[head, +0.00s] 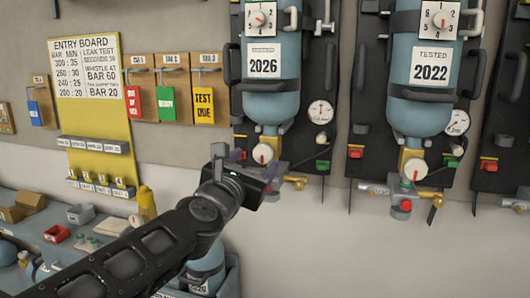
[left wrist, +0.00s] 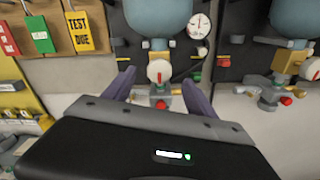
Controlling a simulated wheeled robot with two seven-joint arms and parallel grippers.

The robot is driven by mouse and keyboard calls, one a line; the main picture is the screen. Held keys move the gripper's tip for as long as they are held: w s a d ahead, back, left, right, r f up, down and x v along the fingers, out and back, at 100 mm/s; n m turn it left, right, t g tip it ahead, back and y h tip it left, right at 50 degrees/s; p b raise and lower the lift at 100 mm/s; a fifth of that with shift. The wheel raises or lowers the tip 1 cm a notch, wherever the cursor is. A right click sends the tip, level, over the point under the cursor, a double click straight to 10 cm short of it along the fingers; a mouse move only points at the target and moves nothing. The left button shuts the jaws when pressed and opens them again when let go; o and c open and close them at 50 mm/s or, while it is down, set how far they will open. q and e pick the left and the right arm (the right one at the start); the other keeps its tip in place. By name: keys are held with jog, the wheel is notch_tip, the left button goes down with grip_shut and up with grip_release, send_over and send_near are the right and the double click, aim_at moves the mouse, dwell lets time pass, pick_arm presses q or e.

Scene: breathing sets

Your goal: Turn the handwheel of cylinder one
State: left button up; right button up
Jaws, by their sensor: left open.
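A blue cylinder (head: 272,96) tagged TESTED 2026 hangs upside down on a black backplate. Below its neck is a round white handwheel (head: 263,153) with a red pointer mark, on a brass valve. In the left wrist view the handwheel (left wrist: 159,71) shows between and beyond the fingertips. My left gripper (head: 232,156) is open and empty, just below and left of the handwheel in the head view; contact with it cannot be told. No number naming cylinder one is readable. My right gripper is not in view.
A second cylinder (head: 420,98), tagged TESTED 2022, hangs to the right with its own handwheel (head: 415,169). A pressure gauge (head: 320,112) sits beside the first cylinder. Hanging tags and a yellow entry board (head: 96,140) are left. A bench (head: 55,250) with small bins stands lower left.

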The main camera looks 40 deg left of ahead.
aim_at(263, 153)
pick_arm(q)
jog(key=shift+w, duration=0.15)
jog(key=x, duration=0.7)
jog(key=shift+w+a, duration=0.15)
jog(key=shift+w, duration=0.15)
jog(key=c, duration=1.4)
